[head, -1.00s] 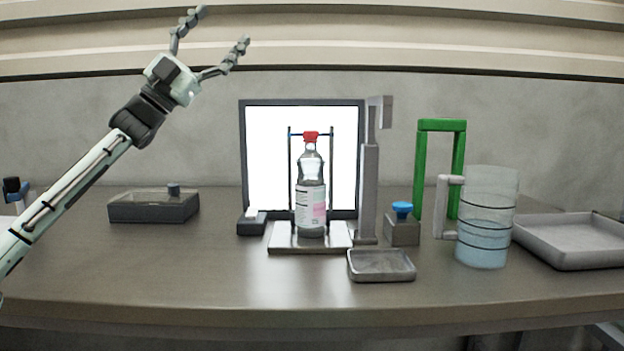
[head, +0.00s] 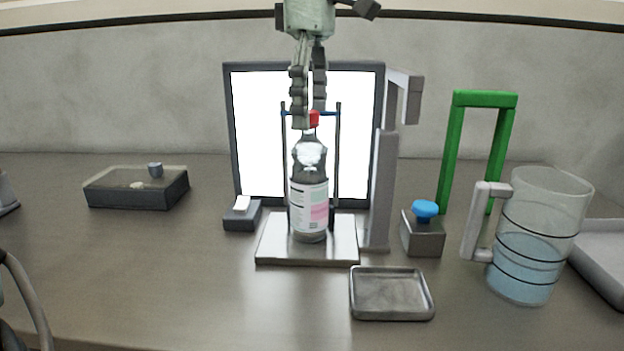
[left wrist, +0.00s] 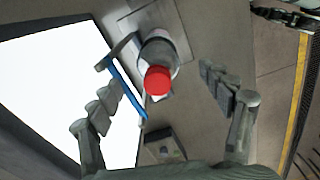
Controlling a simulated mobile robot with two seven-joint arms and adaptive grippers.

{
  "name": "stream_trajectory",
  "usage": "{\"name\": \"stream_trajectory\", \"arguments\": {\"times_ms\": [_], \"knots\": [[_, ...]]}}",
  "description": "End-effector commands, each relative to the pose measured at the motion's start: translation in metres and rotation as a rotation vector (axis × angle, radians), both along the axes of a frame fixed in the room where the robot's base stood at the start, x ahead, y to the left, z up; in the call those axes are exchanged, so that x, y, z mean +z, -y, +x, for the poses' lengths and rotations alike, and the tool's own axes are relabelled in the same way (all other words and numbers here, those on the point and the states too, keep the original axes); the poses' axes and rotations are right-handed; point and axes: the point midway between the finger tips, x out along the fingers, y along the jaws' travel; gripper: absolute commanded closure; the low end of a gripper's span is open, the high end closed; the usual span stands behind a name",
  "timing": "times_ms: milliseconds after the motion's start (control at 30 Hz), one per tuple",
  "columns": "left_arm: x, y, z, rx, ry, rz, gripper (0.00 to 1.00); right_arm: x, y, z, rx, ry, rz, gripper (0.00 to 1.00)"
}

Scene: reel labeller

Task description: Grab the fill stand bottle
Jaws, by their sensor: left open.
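The fill stand bottle (head: 309,190) is clear with a pink and white label and a red cap. It stands upright on the metal base of the fill stand (head: 275,247), in front of a bright white panel. My left gripper (head: 307,120) points down over the bottle's top, and its fingers overlap the red cap in the head view. In the left wrist view the red cap (left wrist: 158,80) shows between the two spread fingers of the left gripper (left wrist: 162,85), with a gap on each side. My right gripper is not in view.
A blue bar (left wrist: 125,88) of the stand lies close to one finger. A grey post (head: 383,190) stands right of the bottle. A metal tray (head: 391,317), a blue-knobbed block (head: 422,238), a green frame (head: 484,99) and a water jug (head: 527,245) are further right.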

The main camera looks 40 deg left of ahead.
Motion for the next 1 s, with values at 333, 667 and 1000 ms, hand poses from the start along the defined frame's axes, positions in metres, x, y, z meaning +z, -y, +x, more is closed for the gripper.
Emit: {"name": "stream_trajectory", "arguments": {"times_ms": [333, 667, 1000], "knots": [[-0.045, -0.005, 0.002, 0.002, -0.002, -0.003, 0.21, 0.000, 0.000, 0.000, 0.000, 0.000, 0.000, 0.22], [-0.071, -0.006, 0.004, 0.003, 0.003, -0.004, 0.21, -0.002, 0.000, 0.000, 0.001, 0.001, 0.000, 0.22], [-0.071, -0.006, 0.004, 0.004, 0.003, -0.005, 0.46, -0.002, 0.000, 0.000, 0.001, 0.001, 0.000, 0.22]]}}
